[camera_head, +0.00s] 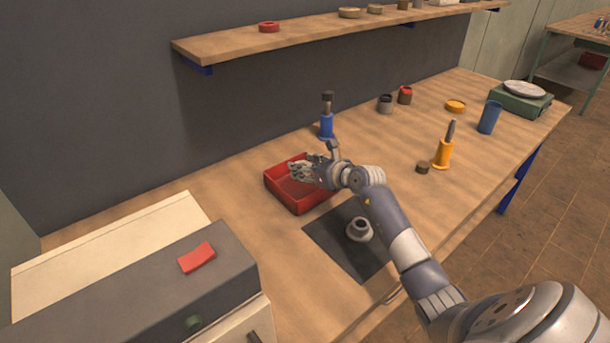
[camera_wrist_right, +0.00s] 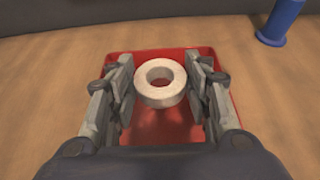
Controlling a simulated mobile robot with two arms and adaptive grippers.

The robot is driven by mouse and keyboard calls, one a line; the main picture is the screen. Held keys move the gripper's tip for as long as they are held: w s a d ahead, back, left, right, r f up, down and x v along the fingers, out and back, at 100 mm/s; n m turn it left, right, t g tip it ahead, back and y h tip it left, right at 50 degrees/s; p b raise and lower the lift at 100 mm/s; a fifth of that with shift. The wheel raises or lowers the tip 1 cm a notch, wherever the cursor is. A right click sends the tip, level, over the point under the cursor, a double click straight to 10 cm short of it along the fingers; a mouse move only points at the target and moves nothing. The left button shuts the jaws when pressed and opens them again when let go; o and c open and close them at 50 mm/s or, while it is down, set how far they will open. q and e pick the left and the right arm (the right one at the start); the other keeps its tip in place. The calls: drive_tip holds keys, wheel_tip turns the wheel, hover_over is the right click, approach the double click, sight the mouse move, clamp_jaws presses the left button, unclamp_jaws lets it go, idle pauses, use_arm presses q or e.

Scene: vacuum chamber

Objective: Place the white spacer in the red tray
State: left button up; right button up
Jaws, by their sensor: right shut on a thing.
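The white spacer (camera_wrist_right: 160,98) is a thick pale ring between the fingers of my right gripper (camera_wrist_right: 158,78) in the wrist view. The gripper is shut on it, with a finger at each side. In the head view I cannot make out the spacer at my right gripper (camera_head: 308,172). The red tray (camera_head: 299,208) is on the bench, and the gripper is over it. In the wrist view the tray (camera_wrist_right: 162,135) lies beneath the spacer, and its visible floor is bare. My left gripper is not in view.
A dark mat (camera_head: 322,234) with a pale flanged part (camera_head: 360,231) lies in front of the tray. A blue-handled tool (camera_head: 327,124) stands behind it. An orange-handled tool (camera_head: 443,153) and a blue cup (camera_head: 489,117) stand to the right. A shelf (camera_head: 310,35) runs above.

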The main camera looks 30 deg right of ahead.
wheel_tip(320, 180, down, 4)
drive_tip(key=shift+w+r, duration=0.1)
drive_tip(key=shift+r, duration=0.15)
drive_tip(key=shift+f, duration=0.1)
